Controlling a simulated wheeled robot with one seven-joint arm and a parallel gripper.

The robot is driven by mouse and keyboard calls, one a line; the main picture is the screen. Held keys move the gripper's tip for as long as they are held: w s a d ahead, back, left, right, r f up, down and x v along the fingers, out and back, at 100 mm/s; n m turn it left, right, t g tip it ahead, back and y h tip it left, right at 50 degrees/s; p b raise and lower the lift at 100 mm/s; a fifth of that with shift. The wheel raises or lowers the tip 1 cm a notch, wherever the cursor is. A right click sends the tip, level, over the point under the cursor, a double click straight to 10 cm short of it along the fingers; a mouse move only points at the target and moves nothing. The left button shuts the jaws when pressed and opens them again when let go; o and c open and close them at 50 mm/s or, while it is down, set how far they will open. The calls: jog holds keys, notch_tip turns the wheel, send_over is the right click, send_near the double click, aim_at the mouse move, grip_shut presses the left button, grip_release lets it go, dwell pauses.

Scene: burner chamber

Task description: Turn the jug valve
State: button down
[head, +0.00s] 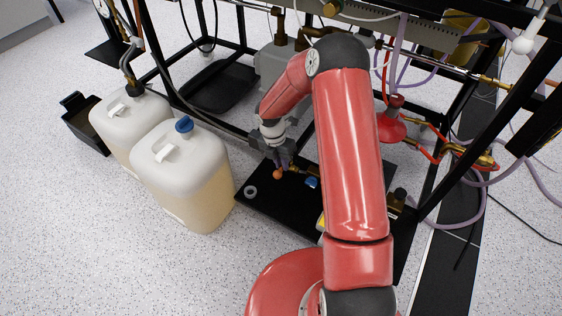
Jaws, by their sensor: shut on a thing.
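My gripper (279,164) reaches down over the black tray and is shut on a small orange knob (278,174), which shows just below the fingertips. Brass fittings (297,169) and a small blue part (312,182) lie close to its right. I cannot tell whether the orange knob is the jug valve. Two pale plastic jugs with amber liquid stand to the left. The nearer jug (182,180) has a blue cap (184,125). The farther jug (125,120) has a hose fitting on top. My arm hides part of the area at the right.
A grey ring (250,191) lies on the black tray (262,210). A black frame with hoses stands behind. A red funnel-shaped part (391,126) is right of my arm. A black bin (82,128) is at far left. The speckled floor (90,240) at front left is clear.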

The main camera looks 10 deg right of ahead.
jog(key=c, duration=1.4)
grip_release()
jog(key=shift+r, duration=0.1)
jog(key=r, duration=0.5)
jog(key=w+a+r+p, duration=0.1)
jog(key=r, duration=0.1)
jog(key=shift+r, duration=0.25)
